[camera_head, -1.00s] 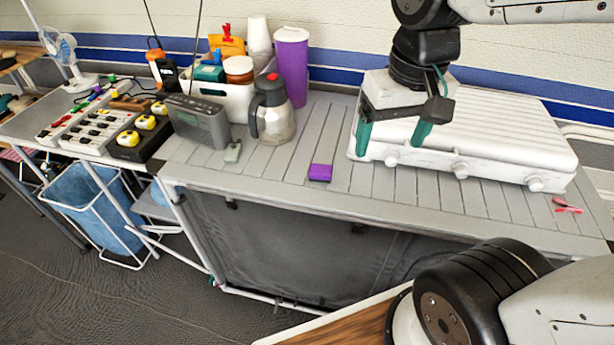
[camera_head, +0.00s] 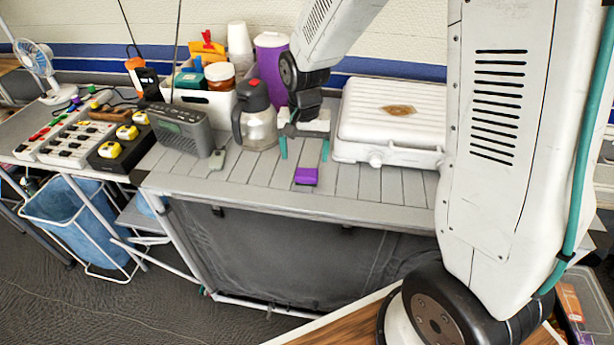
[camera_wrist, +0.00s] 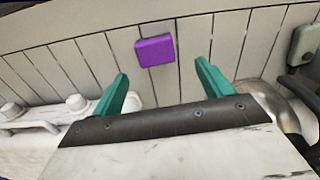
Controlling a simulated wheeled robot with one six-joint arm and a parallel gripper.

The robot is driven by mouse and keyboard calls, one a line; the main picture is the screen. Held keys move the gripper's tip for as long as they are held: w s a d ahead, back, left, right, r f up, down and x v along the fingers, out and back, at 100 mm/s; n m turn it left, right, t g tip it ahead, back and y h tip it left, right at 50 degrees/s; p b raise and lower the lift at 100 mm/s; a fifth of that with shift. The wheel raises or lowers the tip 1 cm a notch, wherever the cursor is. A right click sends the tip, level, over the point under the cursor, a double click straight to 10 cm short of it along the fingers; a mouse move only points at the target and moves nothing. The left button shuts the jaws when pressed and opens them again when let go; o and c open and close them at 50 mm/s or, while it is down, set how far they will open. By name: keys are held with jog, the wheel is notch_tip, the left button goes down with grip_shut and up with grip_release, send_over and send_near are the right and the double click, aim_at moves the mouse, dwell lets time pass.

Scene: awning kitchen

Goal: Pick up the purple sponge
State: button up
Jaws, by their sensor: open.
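The purple sponge (camera_head: 306,176) lies on the grey slatted tabletop (camera_head: 262,172) near its front edge. My gripper (camera_head: 304,152) is open and empty, above the table and just behind the sponge in the head view. In the wrist view, the sponge (camera_wrist: 156,50) is beyond the two teal fingertips and roughly between them sideways. The fingers (camera_wrist: 160,78) are spread apart and do not touch it. Nothing hides the sponge in the wrist view.
A white grill-like case (camera_head: 390,118) stands close to the right. A steel jug (camera_head: 256,118), a grey radio (camera_head: 180,130) and a purple tumbler (camera_head: 270,62) stand to the left and behind. The slats around the sponge are clear.

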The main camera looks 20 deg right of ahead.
aim_at(307, 172)
jog(key=f, duration=0.3)
jog(key=s+f, duration=0.1)
jog(key=f, duration=0.1)
jog(key=shift+f, duration=0.2)
jog(key=shift+c, duration=0.4)
jog(key=c, duration=1)
jog(key=shift+r, duration=0.15)
